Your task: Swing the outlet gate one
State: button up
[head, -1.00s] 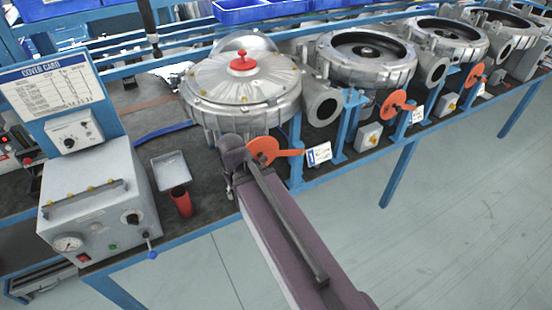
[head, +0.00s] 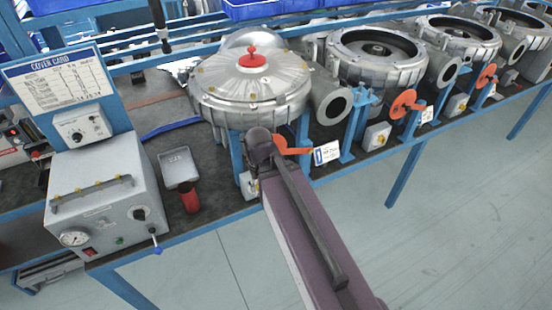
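Outlet gate one is an orange plate with a handle tab (head: 297,151) pointing right, beside the tag marked 1 (head: 326,154). It stands at the bench's front edge, below the first blower (head: 250,90), which has a red knob on its cover. My purple arm hides most of the gate's round plate. The first blower's outlet pipe (head: 335,104), up and right of the gate, shows an open dark mouth. My arm's dark end joint appears in front of the gate's left side. My gripper's fingers do not show, and I cannot tell whether anything touches the gate.
More blowers (head: 377,57) with orange gates (head: 404,104) stand along the bench to the right. A grey control box (head: 105,215), a small tray (head: 178,167) and a red cup (head: 189,198) are at left. The floor (head: 460,220) in front is clear.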

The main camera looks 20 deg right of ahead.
aim_at(279, 140)
jog(key=z, duration=0.05)
jog(key=k, duration=1.55)
jog(key=u, duration=0.7)
jog(key=i, duration=1)
